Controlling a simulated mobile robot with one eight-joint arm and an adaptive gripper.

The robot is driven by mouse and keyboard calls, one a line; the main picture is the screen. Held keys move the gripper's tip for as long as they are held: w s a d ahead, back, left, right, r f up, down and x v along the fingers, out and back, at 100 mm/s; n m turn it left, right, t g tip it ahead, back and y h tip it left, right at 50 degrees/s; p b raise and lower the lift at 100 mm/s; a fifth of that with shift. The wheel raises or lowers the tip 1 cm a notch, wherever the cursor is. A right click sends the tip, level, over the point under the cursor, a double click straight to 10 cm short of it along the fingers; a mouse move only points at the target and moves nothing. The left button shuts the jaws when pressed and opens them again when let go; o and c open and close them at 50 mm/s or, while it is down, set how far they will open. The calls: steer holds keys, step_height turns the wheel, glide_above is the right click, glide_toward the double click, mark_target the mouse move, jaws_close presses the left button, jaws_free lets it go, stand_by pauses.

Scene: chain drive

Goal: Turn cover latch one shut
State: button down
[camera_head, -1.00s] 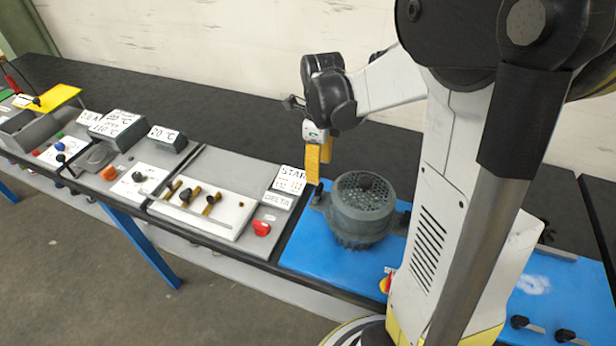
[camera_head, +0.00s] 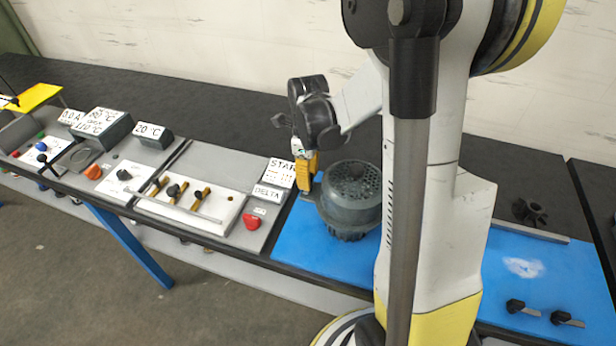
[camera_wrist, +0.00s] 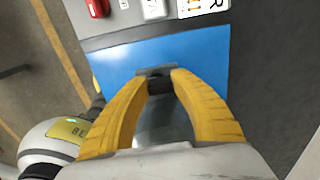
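Two black-handled latches sit at the front right of the blue mat in the head view, one at the left (camera_head: 515,306) and one at the right (camera_head: 562,318). I cannot tell which is latch one. My gripper (camera_head: 305,185) is far left of them, pointing down beside the left side of a dark grey motor-like housing (camera_head: 352,195). In the wrist view, the yellow fingertips (camera_wrist: 162,80) stand a little apart with a small dark piece between them. I cannot tell whether they grip it. A grey flat strip (camera_wrist: 155,70) lies just beyond the tips. The latches are not in the wrist view.
The blue mat (camera_head: 525,245) is mostly clear at the right, with a black star-shaped knob (camera_head: 528,211) behind it. A red knob (camera_head: 252,221) and a white panel with several pegs (camera_head: 190,205) are at the left. My column hides the mat's middle.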

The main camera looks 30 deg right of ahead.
steer(key=shift+n, duration=0.3)
steer(key=n+b, duration=0.1)
steer(key=n, duration=0.3)
steer(key=shift+a, duration=0.15)
steer(key=shift+a+n, duration=0.1)
steer(key=shift+n, duration=2)
steer(key=c, duration=1.1)
jaws_free()
steer(key=shift+o, duration=0.2)
steer(key=shift+r, duration=0.1)
